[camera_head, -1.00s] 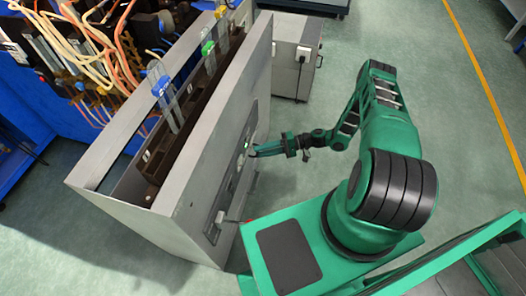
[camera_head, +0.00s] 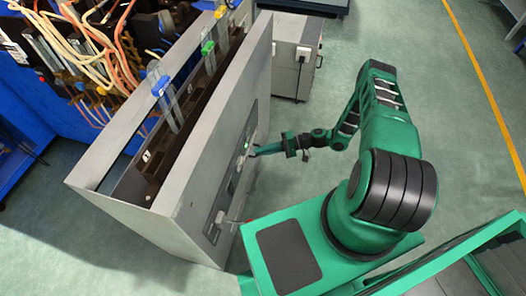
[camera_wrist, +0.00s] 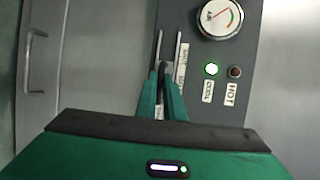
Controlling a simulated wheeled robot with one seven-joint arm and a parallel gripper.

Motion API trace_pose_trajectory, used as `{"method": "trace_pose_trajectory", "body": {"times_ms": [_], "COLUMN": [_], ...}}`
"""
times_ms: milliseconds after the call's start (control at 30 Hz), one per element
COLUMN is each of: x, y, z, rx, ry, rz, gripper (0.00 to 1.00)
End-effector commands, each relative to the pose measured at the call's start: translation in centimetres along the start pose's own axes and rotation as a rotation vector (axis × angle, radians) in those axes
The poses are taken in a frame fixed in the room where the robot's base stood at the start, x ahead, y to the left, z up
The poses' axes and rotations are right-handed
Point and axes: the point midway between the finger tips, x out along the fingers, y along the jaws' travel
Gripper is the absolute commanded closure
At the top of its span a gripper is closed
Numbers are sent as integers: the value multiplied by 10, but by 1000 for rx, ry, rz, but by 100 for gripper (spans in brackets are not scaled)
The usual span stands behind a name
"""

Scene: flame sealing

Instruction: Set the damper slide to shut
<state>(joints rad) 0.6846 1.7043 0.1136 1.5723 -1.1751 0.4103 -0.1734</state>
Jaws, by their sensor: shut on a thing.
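The damper slide (camera_wrist: 165,66) is a small dark piece in a narrow vertical track on the grey control panel (camera_wrist: 207,138) in the wrist view. My gripper (camera_wrist: 163,84) is shut on it, one green finger on each side. The fingers hide most of the slide and the lower track. Small labels run beside the track; one near its upper part seems to read SHUT (camera_wrist: 185,54), but the print is hard to read. In the head view my gripper (camera_head: 253,151) reaches the panel on the side of the grey cabinet (camera_head: 218,150).
A round AIR gauge (camera_wrist: 219,16) sits right of the track. A cabinet handle (camera_wrist: 35,62) is at left. Glass tubes with blue (camera_head: 162,85) and green caps stand in the cabinet.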

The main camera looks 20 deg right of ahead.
Motion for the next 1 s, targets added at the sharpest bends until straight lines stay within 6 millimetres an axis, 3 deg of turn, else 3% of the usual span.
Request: {"method": "trace_pose_trajectory", "body": {"times_ms": [833, 1000], "x": [-1, 7], "y": [4, 3], "z": [2, 21], "rx": [4, 9], "ry": [-1, -2], "rz": [8, 6], "gripper": [100, 100]}}
